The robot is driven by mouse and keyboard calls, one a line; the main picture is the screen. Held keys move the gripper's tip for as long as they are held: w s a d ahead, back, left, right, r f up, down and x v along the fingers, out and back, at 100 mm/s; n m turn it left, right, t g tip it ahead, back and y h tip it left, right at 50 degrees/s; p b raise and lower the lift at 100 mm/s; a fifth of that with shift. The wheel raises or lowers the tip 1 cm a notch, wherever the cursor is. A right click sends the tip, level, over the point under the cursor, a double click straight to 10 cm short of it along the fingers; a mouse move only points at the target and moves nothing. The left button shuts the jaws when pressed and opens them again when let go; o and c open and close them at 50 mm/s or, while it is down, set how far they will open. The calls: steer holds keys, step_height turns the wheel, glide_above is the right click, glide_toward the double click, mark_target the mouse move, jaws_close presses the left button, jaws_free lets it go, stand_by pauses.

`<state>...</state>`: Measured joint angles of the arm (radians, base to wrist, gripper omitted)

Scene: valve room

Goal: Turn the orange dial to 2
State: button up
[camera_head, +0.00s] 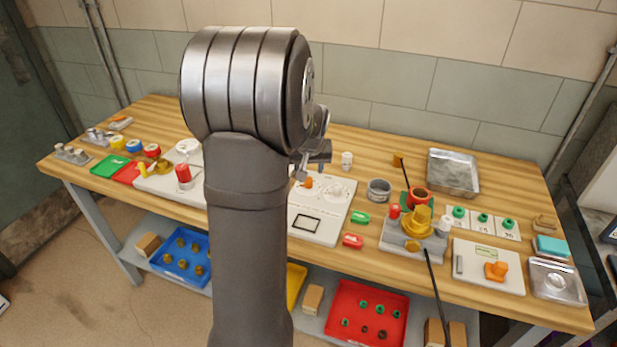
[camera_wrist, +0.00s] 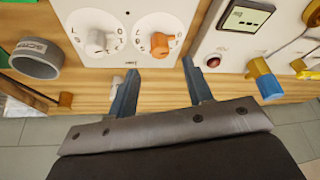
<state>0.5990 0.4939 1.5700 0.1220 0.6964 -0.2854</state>
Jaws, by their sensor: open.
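The orange dial (camera_wrist: 160,44) sits on a white panel (camera_wrist: 128,18), beside a white dial (camera_wrist: 97,42). Marks surround both dials, but I cannot read the orange dial's setting for certain. In the head view the orange dial (camera_head: 308,182) and white dial (camera_head: 336,191) show just right of my arm. My gripper (camera_wrist: 160,68) is open and empty in the wrist view. Its two fingers are apart, with the orange dial ahead of the gap between them; I see no contact. In the head view my gripper (camera_head: 306,165) is partly hidden by my arm.
A grey cup (camera_head: 379,190) and a small white cylinder (camera_head: 347,160) stand near the panel. A panel with a display and red button (camera_wrist: 213,62) lies right in the wrist view. An orange handle (camera_head: 497,270) is on another panel at the head view's right.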

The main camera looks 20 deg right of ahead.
mark_target(308, 179)
steer(key=x, duration=0.6)
steer(key=shift+w+r, duration=0.1)
steer(key=c, duration=1)
